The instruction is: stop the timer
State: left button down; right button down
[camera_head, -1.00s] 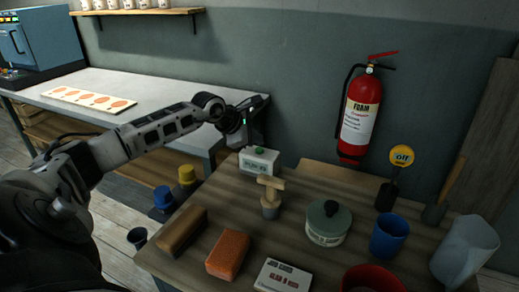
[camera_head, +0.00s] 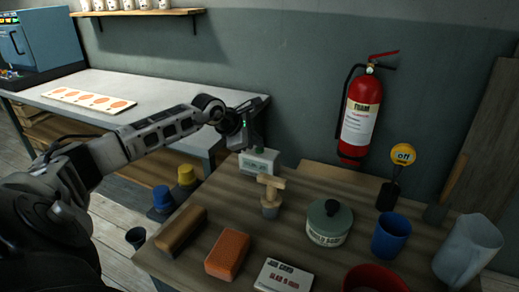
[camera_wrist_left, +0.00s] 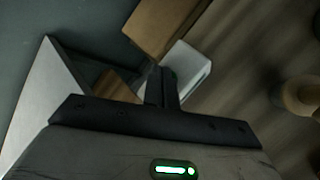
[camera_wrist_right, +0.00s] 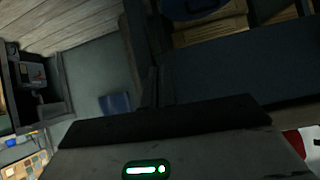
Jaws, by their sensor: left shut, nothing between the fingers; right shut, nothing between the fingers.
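The timer, a small white box (camera_head: 259,164) with a display on its front, stands at the back left of the wooden table. It also shows in the left wrist view (camera_wrist_left: 188,68). My left gripper (camera_head: 257,148) is shut and empty, pointing down at the timer's top. It hides the green button there; I cannot tell whether the fingertips touch it. In the left wrist view the shut fingers (camera_wrist_left: 161,85) overlap the box's edge. My right gripper (camera_wrist_right: 152,88) is shut and empty, away from the table, and is not in the head view.
A wooden-handled tool (camera_head: 270,193) stands just in front of the timer. An orange sponge (camera_head: 228,254), a lidded jar (camera_head: 328,223), a blue cup (camera_head: 390,235) and a round yellow "off" sign (camera_head: 403,155) are also on the table. A fire extinguisher (camera_head: 360,120) hangs behind.

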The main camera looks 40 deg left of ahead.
aim_at(256, 150)
pick_arm(q)
jog(key=shift+f+b, duration=0.4)
jog(key=shift+f, duration=0.05)
dwell(0.6)
jog(key=shift+r+p, duration=0.45)
jog(key=shift+r, duration=0.4)
jog(key=shift+r+p, duration=0.3)
jog(key=shift+r, duration=0.15)
jog(key=shift+r+p, duration=1.2)
jog(key=shift+r, duration=0.9)
jog(key=shift+s, duration=0.1)
